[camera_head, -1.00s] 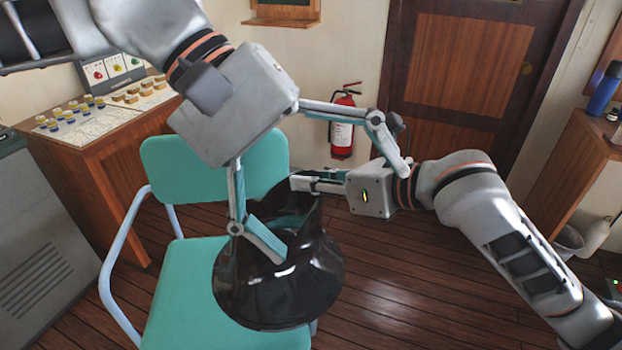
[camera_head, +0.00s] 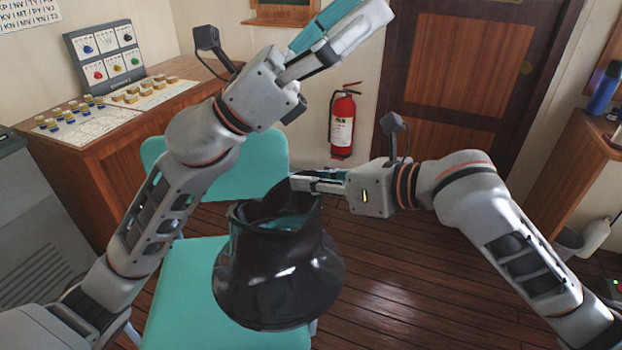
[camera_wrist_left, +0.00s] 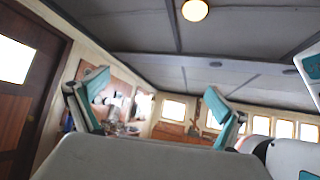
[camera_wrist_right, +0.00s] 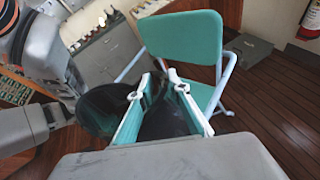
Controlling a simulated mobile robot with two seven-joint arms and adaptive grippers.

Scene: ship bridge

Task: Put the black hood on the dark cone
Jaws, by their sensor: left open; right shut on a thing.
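The black hood (camera_head: 275,275) is a glossy, dark, hollow piece with a narrower collar and a wide, rounded lower part. It hangs in front of the teal chair, and some teal shows inside its top opening. My right gripper (camera_head: 305,183) is shut on the collar's upper rim. In the right wrist view the dark hood (camera_wrist_right: 165,120) shows between and beside the fingers. My left gripper (camera_head: 350,28) is open and empty, raised above and right of the hood, pointing up. The left wrist view shows its spread fingers (camera_wrist_left: 155,105). I cannot make out a separate dark cone.
A teal chair (camera_head: 185,275) stands behind and below the hood. A wooden desk (camera_head: 75,160) with a button panel (camera_head: 107,58) is at the left. A red fire extinguisher (camera_head: 342,125) hangs by the door (camera_head: 470,80). A wooden counter (camera_head: 580,150) is at the right. The floor between is clear.

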